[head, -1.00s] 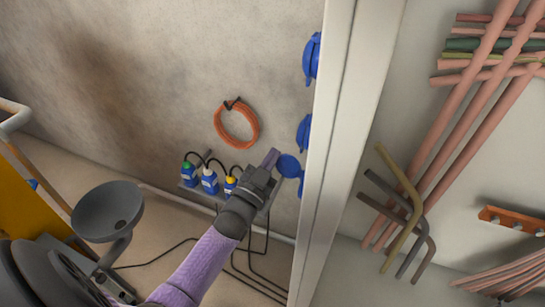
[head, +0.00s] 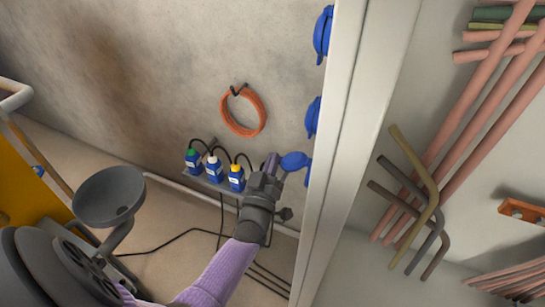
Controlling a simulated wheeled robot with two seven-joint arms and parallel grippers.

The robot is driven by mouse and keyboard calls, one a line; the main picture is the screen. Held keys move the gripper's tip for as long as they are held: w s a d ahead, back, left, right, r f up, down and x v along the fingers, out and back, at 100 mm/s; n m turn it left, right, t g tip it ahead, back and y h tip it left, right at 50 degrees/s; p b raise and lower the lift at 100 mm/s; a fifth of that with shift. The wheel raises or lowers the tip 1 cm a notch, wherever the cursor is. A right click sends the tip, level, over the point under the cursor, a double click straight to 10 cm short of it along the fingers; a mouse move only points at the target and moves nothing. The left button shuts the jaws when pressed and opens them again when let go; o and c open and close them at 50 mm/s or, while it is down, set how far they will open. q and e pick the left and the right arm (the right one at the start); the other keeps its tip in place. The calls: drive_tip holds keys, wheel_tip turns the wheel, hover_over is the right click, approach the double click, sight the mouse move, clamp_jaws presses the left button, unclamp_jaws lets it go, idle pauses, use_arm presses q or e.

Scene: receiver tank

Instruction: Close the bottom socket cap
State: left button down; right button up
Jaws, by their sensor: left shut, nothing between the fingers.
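The bottom socket cap (head: 295,161) is a round blue lid, swung out to the left from the bottom socket (head: 308,174), so it stands open. The socket is mostly hidden by the edge of a pale post. My left gripper (head: 272,162) is shut and empty. Its fingertips are just left of the cap, close to its edge; I cannot tell whether they touch. Two more blue sockets, a middle one (head: 313,117) and a top one (head: 323,34), sit above in a column along the post. My right gripper is not in view.
A pale vertical post (head: 345,140) stands just right of the sockets. A shelf with several blue bottles (head: 213,168) is left of my gripper, and an orange cable coil (head: 243,110) hangs above it. Pipes (head: 480,120) run along the right wall. Black cables lie on the floor.

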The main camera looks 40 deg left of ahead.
use_arm(q)
drive_tip(key=f+n, duration=0.1)
drive_tip(key=d+f+n+g+y+b, duration=0.1)
drive_tip(key=n, duration=0.1)
drive_tip(key=d+f+n, duration=0.1)
drive_tip(key=f+n, duration=0.1)
drive_tip(key=shift+w+d+f+g+y+b, duration=0.1)
drive_tip(key=shift+w+d+g+y+b, duration=0.05)
drive_tip(key=shift+w+g+y+b, duration=0.2)
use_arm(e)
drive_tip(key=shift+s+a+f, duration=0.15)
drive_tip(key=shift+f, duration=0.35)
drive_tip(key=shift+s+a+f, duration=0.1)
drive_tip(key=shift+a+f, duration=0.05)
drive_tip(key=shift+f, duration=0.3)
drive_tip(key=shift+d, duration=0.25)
